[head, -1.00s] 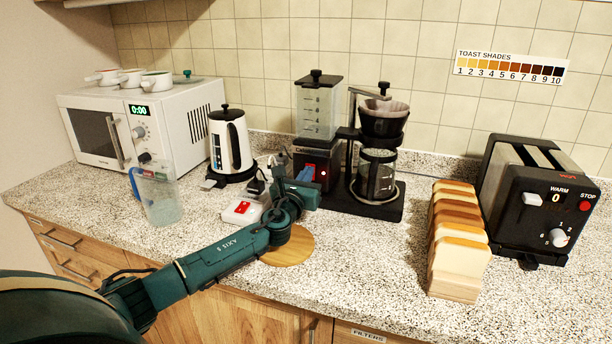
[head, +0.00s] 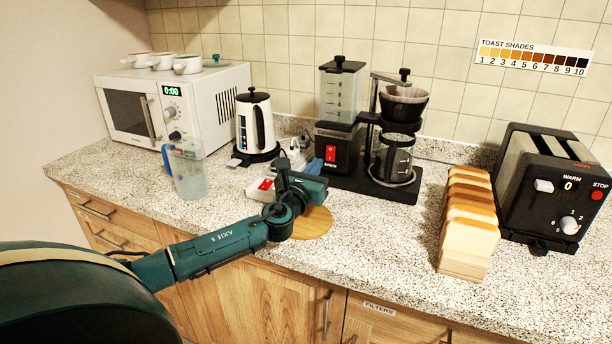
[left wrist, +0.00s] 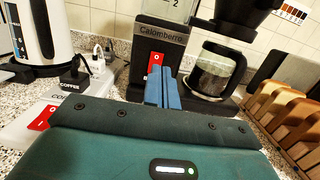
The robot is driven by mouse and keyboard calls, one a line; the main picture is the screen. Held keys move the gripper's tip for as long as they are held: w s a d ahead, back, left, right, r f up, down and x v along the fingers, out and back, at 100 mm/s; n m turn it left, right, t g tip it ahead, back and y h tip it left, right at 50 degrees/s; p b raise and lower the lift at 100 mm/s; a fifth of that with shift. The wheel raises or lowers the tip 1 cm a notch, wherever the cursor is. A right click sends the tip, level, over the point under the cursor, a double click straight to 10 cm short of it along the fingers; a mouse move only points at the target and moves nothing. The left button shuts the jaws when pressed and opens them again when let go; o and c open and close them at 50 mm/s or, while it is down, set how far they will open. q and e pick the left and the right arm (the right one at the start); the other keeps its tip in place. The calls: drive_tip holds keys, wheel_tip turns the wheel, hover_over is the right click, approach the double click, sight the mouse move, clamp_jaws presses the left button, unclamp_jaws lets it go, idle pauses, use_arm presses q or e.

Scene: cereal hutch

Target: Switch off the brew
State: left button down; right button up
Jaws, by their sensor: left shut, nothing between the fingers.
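The black coffee maker (head: 339,151) stands at the back of the counter, with a clear water tank, a filter cone (head: 404,104) and a glass carafe (head: 394,160) on its plate. Its red rocker switch (head: 331,153) is on the front of the tower and also shows in the left wrist view (left wrist: 155,63). I cannot tell which way the rocker is tipped. My left gripper (left wrist: 162,74) is shut and empty, its blue fingers pointing at the tower just below the switch, apparently apart from it. My right gripper is not in view.
A white power strip (left wrist: 40,130) with a red switch and a plug labelled COFFEE (left wrist: 75,76) lies left of the gripper. A kettle (head: 256,125), clear jug (head: 187,172) and microwave (head: 170,108) stand left. Bread slices (head: 468,225) and a toaster (head: 555,190) stand right.

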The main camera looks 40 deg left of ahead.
use_arm(q)
drive_tip(key=s, duration=0.3)
drive_tip(key=s+d, duration=0.1)
drive_tip(key=s, duration=0.1)
drive_tip(key=shift+d+r, duration=0.1)
drive_tip(key=shift+r, duration=0.3)
